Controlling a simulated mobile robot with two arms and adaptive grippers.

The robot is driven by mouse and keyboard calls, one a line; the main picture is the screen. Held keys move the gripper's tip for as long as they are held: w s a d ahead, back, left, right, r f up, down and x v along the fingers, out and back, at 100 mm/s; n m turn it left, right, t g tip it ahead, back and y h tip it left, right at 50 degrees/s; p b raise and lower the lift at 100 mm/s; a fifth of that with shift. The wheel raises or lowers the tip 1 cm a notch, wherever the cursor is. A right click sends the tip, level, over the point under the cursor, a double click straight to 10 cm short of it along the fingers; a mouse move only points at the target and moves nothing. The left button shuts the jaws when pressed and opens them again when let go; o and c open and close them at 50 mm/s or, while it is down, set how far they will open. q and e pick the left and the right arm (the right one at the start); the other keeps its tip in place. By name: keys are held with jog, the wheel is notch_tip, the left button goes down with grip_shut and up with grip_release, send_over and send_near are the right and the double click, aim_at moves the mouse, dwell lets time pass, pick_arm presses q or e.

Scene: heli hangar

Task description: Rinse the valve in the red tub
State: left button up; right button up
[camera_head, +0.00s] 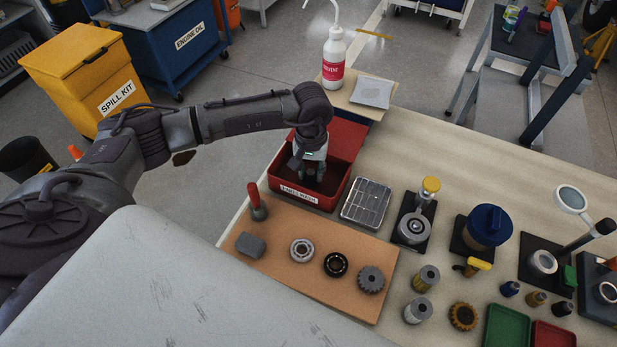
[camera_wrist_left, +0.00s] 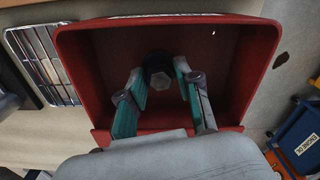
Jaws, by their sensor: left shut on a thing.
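The red tub (camera_head: 288,188), marked "parts wash", stands at the table's left edge. My left gripper (camera_head: 309,172) reaches down inside it from above. In the left wrist view, its two teal-padded fingers (camera_wrist_left: 160,76) are shut on the valve (camera_wrist_left: 160,82), a dark round part with a pale hexagonal face, over the tub floor. The tub's red walls (camera_wrist_left: 78,85) surround the gripper there. In the head view the gripper hides most of the valve. I cannot tell whether it touches the floor or is wet. My right gripper is not in view.
A wire rack (camera_head: 366,203) stands right of the tub. In front, an orange-brown mat (camera_head: 320,288) holds a brush (camera_head: 257,206), a grey block (camera_head: 250,245), bearings and a gear (camera_head: 371,279). A solvent bottle (camera_head: 333,62) stands behind the tub. The table behind the rack is clear.

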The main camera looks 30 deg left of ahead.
aim_at(308, 171)
pick_arm(q)
jog(key=shift+a, duration=0.25)
dwell(0.6)
jog(key=shift+d+b, duration=0.25)
jog(key=shift+b, duration=0.3)
jog(key=shift+a+b, duration=0.35)
jog(key=shift+r, duration=0.15)
jog(key=shift+r+p, duration=0.7)
jog(key=shift+r, duration=0.4)
jog(key=shift+r+p, duration=1.45)
jog(key=shift+r, duration=1.65)
